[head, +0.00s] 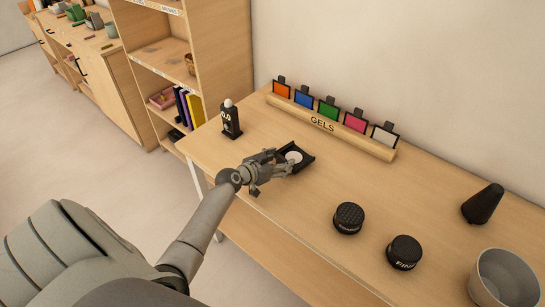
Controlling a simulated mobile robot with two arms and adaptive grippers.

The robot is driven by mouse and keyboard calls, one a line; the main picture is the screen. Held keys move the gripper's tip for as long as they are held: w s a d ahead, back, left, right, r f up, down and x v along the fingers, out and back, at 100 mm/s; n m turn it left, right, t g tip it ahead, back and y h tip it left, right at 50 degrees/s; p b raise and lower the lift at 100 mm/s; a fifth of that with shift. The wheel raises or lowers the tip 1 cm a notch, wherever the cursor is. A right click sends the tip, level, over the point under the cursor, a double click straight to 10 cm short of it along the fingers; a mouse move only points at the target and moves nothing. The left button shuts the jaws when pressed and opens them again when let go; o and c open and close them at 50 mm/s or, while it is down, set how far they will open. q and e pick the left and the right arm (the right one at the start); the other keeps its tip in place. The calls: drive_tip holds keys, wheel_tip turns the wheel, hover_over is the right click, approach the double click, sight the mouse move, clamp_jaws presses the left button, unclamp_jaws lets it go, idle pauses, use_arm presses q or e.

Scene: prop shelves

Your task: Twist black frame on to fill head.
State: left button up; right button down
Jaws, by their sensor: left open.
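A black square frame (308,156) with raised flaps lies on the wooden table around a round white disc (294,156). Whether the frame is fixed to a head below the disc cannot be told. My left gripper (279,164) is open at the left side of the frame, with its fingers close to or touching its edge. The fingers partly hide the frame. A small upright black unit (230,121) with a white dome stands to the left. I cannot tell which part is the fill head. My right gripper is out of view.
A wooden rack (371,145) labelled GELS holds several coloured gel frames along the back. Two round black pieces (348,217) (405,252), a black cone (483,204) and a grey bowl (505,279) stand to the right. Shelves (160,55) rise behind left. The table's front middle is clear.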

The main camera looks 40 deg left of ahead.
use_arm(q)
drive_tip(key=shift+r, duration=0.1)
drive_tip(key=v, duration=0.3)
drive_tip(key=b+v, duration=0.1)
drive_tip(key=v, duration=0.5)
drive_tip(key=shift+s+a+b, duration=0.3)
drive_tip(key=shift+b, duration=0.05)
drive_tip(key=shift+s+r, duration=0.15)
drive_tip(key=shift+s, duration=0.35)
